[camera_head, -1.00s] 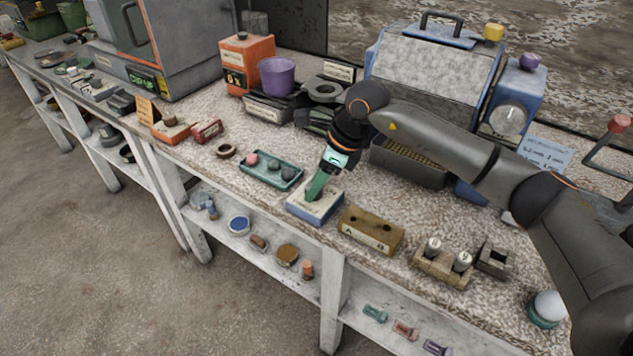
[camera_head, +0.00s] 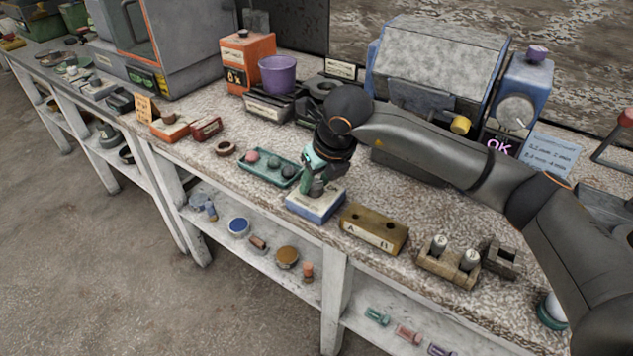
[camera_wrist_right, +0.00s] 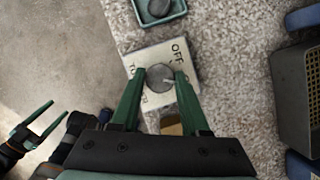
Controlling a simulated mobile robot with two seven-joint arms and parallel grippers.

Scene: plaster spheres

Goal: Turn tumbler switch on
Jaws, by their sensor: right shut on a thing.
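The tumbler switch (camera_head: 313,206) is a blue box with a pale top at the front edge of the bench. In the right wrist view its white plate (camera_wrist_right: 144,57) reads "OFF" at one side, with other lettering partly hidden. Its round grey knob (camera_wrist_right: 159,76) stands between the green fingers of my right gripper (camera_head: 314,184), which is shut on it. My left gripper (camera_wrist_right: 36,122) shows only at the left of the right wrist view, over the floor, open and empty.
A green tray (camera_head: 262,167) with round pieces lies just left of the switch, and a tan block (camera_head: 373,230) with holes just right.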

